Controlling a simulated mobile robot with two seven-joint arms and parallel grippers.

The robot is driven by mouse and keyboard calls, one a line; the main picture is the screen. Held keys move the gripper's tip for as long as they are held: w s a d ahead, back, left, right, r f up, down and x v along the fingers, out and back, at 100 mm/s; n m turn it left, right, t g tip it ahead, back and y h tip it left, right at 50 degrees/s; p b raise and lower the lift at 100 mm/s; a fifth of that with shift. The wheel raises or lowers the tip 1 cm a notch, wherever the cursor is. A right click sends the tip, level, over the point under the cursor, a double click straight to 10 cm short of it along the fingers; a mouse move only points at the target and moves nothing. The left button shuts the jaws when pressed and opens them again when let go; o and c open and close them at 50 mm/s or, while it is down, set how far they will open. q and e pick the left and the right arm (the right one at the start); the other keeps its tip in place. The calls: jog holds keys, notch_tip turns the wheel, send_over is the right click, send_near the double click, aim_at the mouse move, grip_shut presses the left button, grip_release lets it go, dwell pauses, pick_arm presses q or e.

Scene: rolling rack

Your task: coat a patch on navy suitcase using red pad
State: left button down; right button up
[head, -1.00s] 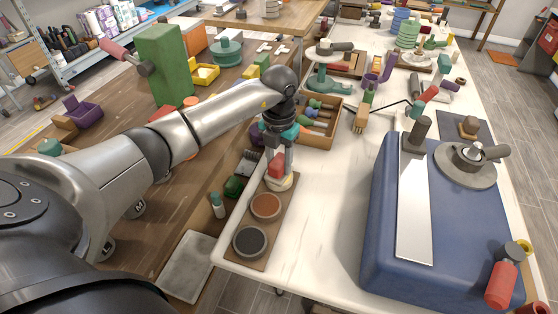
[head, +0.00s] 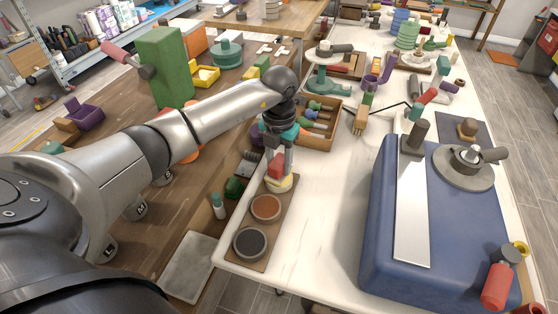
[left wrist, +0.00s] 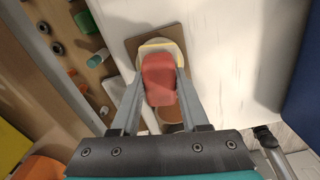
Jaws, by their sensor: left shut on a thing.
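The navy suitcase (head: 448,240) lies flat on the white table at the right. My left gripper (head: 277,163) is shut on the red pad (head: 275,170), also seen in the left wrist view (left wrist: 159,80). The pad is over the far, pale round well of a brown board (head: 268,225); yellow shows at that well. I cannot tell whether pad and well touch. Nearer on the board are a rust-coloured well (head: 266,207) and a dark well (head: 250,242). My right gripper is not in view.
A long metal plate with a handle (head: 412,205) and a round grey tool (head: 463,167) lie on the suitcase. A red cylinder (head: 497,286) is at its near right corner. A wooden tray (head: 322,137) stands beyond the board. White tabletop between board and suitcase is clear.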

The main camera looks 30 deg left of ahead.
aim_at(279, 160)
pick_arm(q)
jog(key=shift+r+p, duration=2.4)
jog(key=shift+r, duration=0.8)
jog(key=shift+f, duration=0.1)
